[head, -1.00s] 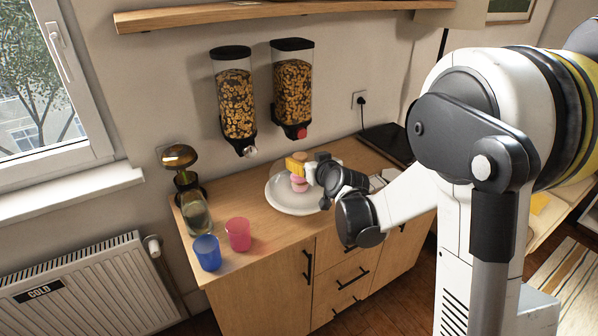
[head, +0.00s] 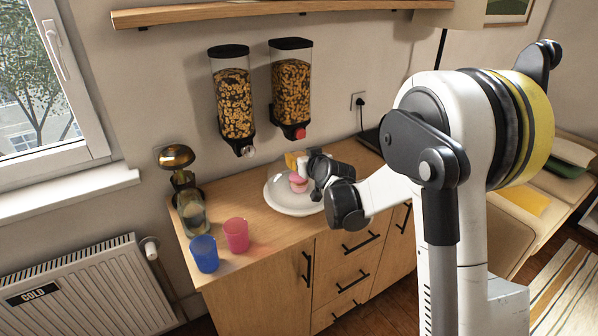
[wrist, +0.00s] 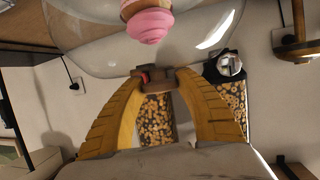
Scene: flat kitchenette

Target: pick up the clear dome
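The clear dome (wrist: 95,50) stands over a pink-topped cupcake on a pale round plate; in the head view the plate (head: 284,204) is on the wooden counter. The cupcake (head: 298,184) also shows through the dome in the wrist view (wrist: 150,24). A small brown knob (wrist: 166,82) is at the dome's top. My gripper (wrist: 165,76) has its yellow fingers bent inward, with the tips on either side of the knob. Whether they press on it I cannot tell. In the head view the gripper (head: 295,161) is above the plate and partly hidden by my wrist.
Two cereal dispensers (head: 233,100) hang on the wall behind the plate. A dark flat object (head: 372,138) lies at the back right.

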